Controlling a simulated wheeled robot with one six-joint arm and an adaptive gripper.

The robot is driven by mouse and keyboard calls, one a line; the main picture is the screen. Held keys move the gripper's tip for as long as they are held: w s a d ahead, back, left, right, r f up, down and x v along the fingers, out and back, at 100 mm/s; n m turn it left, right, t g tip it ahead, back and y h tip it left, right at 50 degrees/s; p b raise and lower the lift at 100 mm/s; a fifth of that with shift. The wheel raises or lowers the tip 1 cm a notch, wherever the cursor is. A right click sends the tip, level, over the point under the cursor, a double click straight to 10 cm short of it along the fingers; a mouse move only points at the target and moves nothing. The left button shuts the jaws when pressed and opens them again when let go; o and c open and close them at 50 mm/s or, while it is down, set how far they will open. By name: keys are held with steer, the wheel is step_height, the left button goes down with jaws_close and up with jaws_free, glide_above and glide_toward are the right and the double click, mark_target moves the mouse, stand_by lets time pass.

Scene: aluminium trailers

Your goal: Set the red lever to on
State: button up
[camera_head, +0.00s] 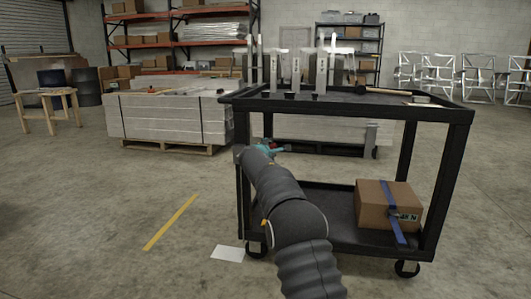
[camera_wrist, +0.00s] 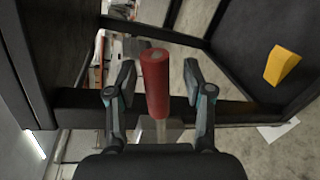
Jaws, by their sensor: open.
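The red lever's cylindrical handle (camera_wrist: 155,85) stands between the two fingers of my gripper (camera_wrist: 158,78) in the wrist view. A paler shaft shows below the red part. My gripper is open, with a gap between each finger and the handle. In the head view my gripper (camera_head: 270,148) is at the left side of the black cart, below its top shelf. The lever is too small and too covered there to make out clearly. Its on and off marks are not visible.
The black cart (camera_head: 345,102) has posts close to my arm. Its top carries upright metal pieces (camera_head: 296,70); its lower shelf holds a cardboard box (camera_head: 373,210). Pallets of grey stock (camera_head: 160,118) stand behind.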

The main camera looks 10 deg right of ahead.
steer(key=v, duration=1.1)
steer(key=shift+s, duration=0.2)
steer(key=s+d+f+m+g, duration=0.25)
steer(key=s+f+g, duration=0.2)
steer(key=f, duration=0.45)
steer(key=s+d+f+m+g+p, duration=0.1)
steer(key=s+m, duration=0.1)
steer(key=s, duration=0.4)
steer(key=s+d+f+m+g, duration=0.1)
steer(key=s+f+m+g, duration=0.15)
steer(key=s, duration=0.35)
steer(key=s+a+r+m+g+y+p, duration=0.1)
steer(key=s+r+m+g+y+p, duration=0.2)
steer(key=s, duration=1.4)
steer(key=s+r+m+y+p, duration=0.25)
steer(key=s+m, duration=0.25)
steer(key=s, duration=1.2)
steer(key=s+r+m+t+p, duration=0.2)
steer(key=s+r, duration=0.4)
steer(key=s, duration=0.1)
steer(key=shift+s+y+p, duration=0.25)
steer(key=shift+y+p, duration=0.1)
steer(key=shift+y, duration=0.1)
